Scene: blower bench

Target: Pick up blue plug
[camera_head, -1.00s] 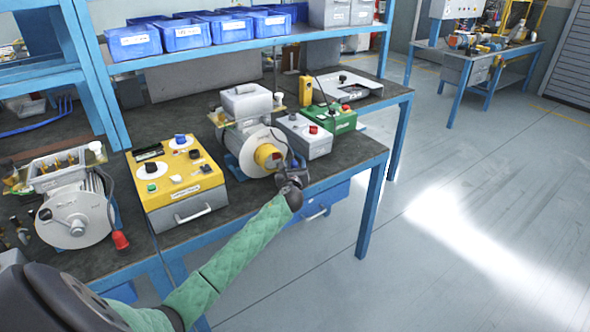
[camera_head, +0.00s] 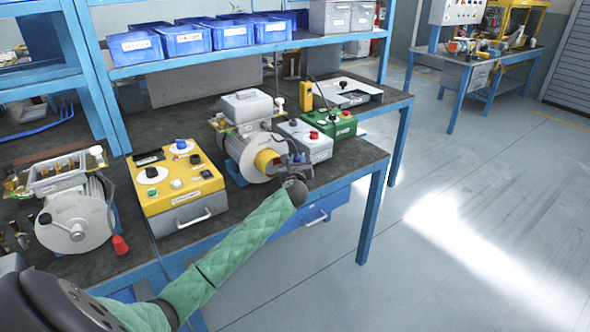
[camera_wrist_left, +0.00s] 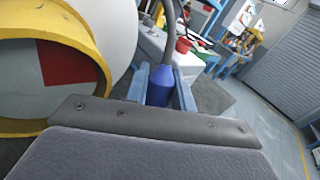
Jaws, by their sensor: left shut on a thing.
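The blue plug (camera_wrist_left: 159,86) with a dark cable rising from its top is between the fingers of my left gripper (camera_wrist_left: 160,90) in the left wrist view. The left gripper is shut on it. In the head view my left gripper (camera_head: 299,160) is at the front of the bench, right beside the yellow-rimmed end of the grey blower motor (camera_head: 250,155). The plug is too small there to make out clearly. My right gripper is not in view.
A yellow control box (camera_head: 178,190) stands left of the motor, and a grey box (camera_head: 310,143) and a green box (camera_head: 335,122) stand behind the gripper. Another motor with a red plug (camera_head: 120,245) is at the left. Open floor lies to the right.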

